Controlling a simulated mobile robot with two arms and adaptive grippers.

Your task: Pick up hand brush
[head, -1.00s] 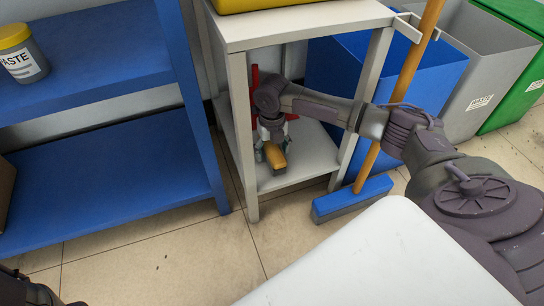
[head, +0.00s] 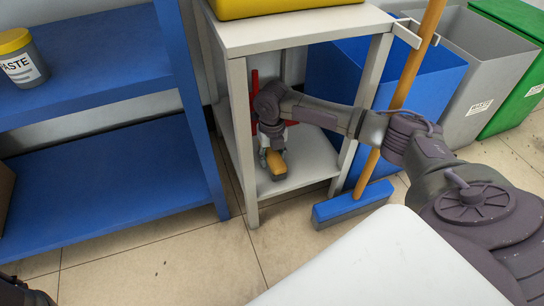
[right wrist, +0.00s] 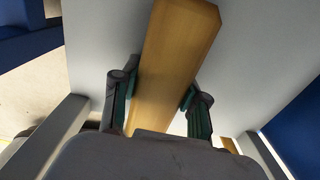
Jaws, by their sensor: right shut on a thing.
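The hand brush (head: 274,163) has a yellow-brown wooden body with a dark lower end. It is on the lower shelf (head: 316,164) of the white stand, inside the front legs. My right gripper (head: 270,152) reaches into the stand from the right and is shut on the brush. In the right wrist view, the wooden body of the brush (right wrist: 176,48) runs between the two fingers (right wrist: 160,105), one on each side. Whether the brush still touches the shelf is hard to tell. My left gripper does not show; only dark parts of mine show at the lower left corner.
The stand's legs (head: 241,150) and top (head: 300,25) frame my right arm closely. A broom (head: 352,203) leans at the stand's right, behind my arm. Blue shelving (head: 110,190) stands on the left, bins (head: 488,85) on the right. The floor in front is clear.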

